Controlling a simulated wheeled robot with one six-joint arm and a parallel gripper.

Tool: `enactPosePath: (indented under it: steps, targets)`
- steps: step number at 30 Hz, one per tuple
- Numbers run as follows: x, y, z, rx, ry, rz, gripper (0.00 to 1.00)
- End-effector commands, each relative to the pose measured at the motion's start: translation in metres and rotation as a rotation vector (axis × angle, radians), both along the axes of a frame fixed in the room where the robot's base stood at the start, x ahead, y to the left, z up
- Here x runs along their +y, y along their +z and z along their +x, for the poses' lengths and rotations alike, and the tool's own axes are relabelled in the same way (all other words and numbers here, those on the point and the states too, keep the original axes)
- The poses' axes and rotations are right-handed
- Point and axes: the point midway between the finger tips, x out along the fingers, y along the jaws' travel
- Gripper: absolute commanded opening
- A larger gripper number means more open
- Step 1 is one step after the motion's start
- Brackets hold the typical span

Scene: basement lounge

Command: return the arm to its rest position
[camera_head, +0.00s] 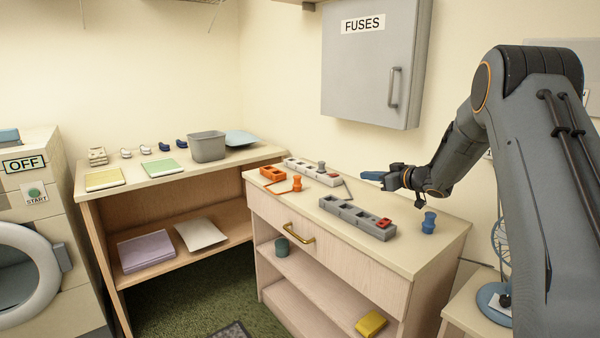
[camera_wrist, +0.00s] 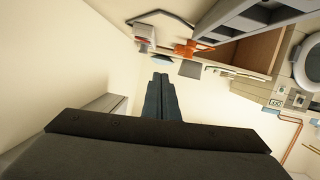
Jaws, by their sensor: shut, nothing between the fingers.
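My arm (camera_head: 545,170) comes in from the right side of the head view and bends down to the left. My gripper (camera_head: 372,176) is shut and empty above the right-hand cabinet top (camera_head: 420,256), apart from it, pointing left. In the wrist view its dark fingers (camera_wrist: 161,98) lie together with nothing between them. Below the gripper, a grey tray with compartments (camera_head: 350,214) holds a small red block (camera_head: 384,223). A blue peg-like piece (camera_head: 429,223) stands to its right.
The grey fuse box (camera_head: 368,62) hangs on the wall behind the gripper. A small fan (camera_head: 493,290) is beside my arm. The air left of the gripper is clear.

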Motion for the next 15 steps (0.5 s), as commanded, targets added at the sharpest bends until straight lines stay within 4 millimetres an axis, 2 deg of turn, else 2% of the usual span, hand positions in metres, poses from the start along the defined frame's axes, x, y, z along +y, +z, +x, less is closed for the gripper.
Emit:
enactPosePath:
  steps: [10, 15]
  targets:
    - [-0.015, 0.005, -0.013, 0.054, -0.174, -0.052, 0.0]
    - [-0.021, 0.003, -0.036, 0.127, -0.301, -0.099, 0.0]
